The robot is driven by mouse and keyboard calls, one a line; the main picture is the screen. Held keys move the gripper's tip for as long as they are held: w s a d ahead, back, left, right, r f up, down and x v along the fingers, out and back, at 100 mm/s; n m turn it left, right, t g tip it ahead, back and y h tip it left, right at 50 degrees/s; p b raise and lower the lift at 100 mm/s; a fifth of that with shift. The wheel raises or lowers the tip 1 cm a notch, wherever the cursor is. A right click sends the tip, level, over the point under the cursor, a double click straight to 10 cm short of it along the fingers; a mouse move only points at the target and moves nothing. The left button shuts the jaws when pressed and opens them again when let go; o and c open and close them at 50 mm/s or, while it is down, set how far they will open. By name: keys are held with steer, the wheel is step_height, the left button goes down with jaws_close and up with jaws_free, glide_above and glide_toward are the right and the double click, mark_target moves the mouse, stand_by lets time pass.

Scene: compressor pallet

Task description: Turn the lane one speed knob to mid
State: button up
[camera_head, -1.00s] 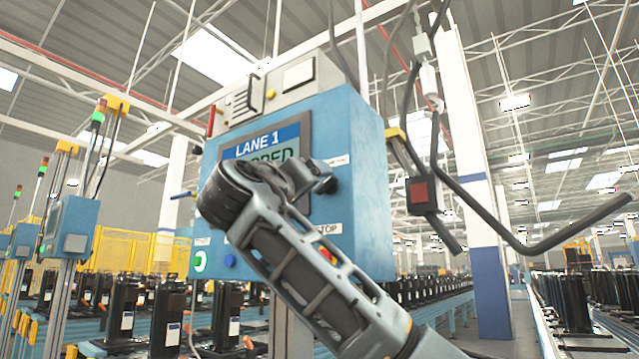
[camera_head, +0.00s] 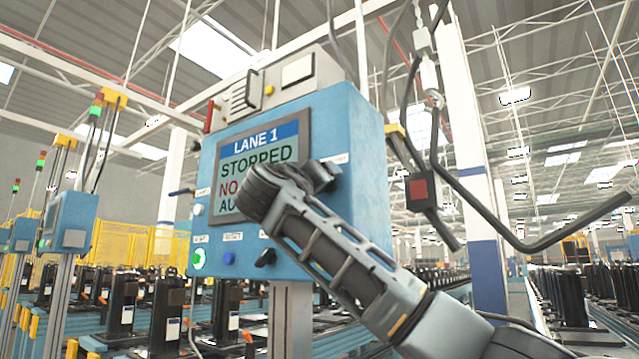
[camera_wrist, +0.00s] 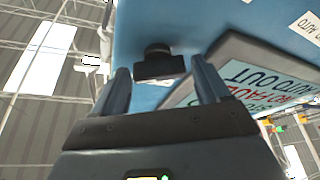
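The lane one panel (camera_head: 362,190) is a blue box with a lit screen (camera_head: 232,205) reading LANE 1, STOPPED. In the wrist view a dark knob (camera_wrist: 158,65) stands out from the blue face beside the screen (camera_wrist: 232,62), which appears upside down. My gripper (camera_wrist: 160,68) is open, with one finger on each side of the knob. I cannot tell whether either finger touches it. In the head view my gripper (camera_head: 325,176) is by the small label right of the screen. My arm hides the knob there, and its pointer setting is not readable.
A black selector (camera_head: 266,258), a blue button (camera_head: 229,258) and a lit green button (camera_head: 198,259) sit low on the panel. A box with a red button (camera_head: 419,189) and a bent pipe (camera_head: 520,243) are at right. Conveyors with black compressors stand behind.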

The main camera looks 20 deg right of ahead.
steer(key=c, duration=0.8)
steer(key=shift+c, duration=0.2)
steer(key=shift+n, duration=0.5)
steer(key=shift+a+r+n+g+y+p, duration=0.15)
steer(key=shift+n+y+p, duration=0.75)
steer(key=shift+n+p, duration=0.9)
steer(key=shift+d+f+n+g+y+p, duration=0.1)
steer(key=shift+n+y+p, duration=1)
steer(key=shift+n, duration=1.25)
steer(key=shift+a+r+n+g+y+p, duration=0.15)
steer(key=shift+n+y+p, duration=0.55)
steer(key=shift+n+p, duration=1.15)
steer(key=shift+d+f+n, duration=0.1)
steer(key=shift+f+n, duration=0.05)
steer(key=shift+n, duration=0.25)
steer(key=o, duration=1.1)
steer(key=shift+c, duration=0.2)
